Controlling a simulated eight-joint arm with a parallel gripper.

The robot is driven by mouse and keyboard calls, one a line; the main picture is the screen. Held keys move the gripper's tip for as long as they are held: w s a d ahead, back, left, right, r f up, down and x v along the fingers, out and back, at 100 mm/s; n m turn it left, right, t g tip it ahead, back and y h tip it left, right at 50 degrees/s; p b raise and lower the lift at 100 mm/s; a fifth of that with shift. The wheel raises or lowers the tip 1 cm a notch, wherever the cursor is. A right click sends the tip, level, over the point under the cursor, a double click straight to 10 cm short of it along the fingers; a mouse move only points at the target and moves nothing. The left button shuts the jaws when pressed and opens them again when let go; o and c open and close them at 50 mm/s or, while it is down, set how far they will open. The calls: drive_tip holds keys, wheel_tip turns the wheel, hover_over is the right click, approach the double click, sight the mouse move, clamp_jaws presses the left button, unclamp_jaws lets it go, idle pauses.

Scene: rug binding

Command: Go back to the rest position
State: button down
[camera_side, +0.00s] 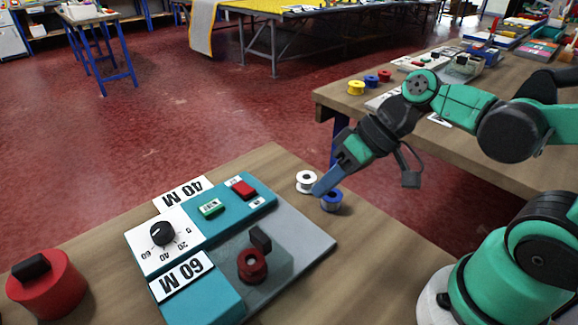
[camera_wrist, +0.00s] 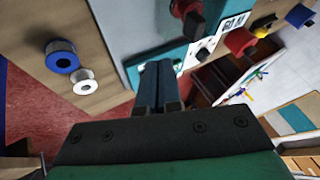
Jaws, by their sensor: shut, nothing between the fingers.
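My gripper (camera_side: 319,189) is shut and empty, with its blue fingers pointing down and to the left. In the side view its tips show between a white spool (camera_side: 307,182) and a blue spool (camera_side: 331,201); their height above the table is hard to tell. The wrist view shows the closed fingers (camera_wrist: 158,86) over the teal edge of the machine. There the blue spool (camera_wrist: 61,56) and the white spool (camera_wrist: 86,81) stand apart from the fingers, to the left.
A teal machine (camera_side: 215,237) has a black dial (camera_side: 162,233), a red button (camera_side: 243,188), a green switch (camera_side: 211,207) and a red piece (camera_side: 252,265) on its grey plate. A red cylinder (camera_side: 47,288) stands at left. Another table (camera_side: 470,150) is behind my arm.

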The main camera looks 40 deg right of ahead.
drive_tip(key=d+h, duration=0.1)
drive_tip(key=w+d+r+t+h, duration=0.1)
drive_tip(key=d+h, duration=0.1)
drive_tip(key=w+d+m+t+h, duration=0.1)
drive_tip(key=d+h, duration=0.1)
drive_tip(key=shift+r, duration=0.3)
idle(0.9)
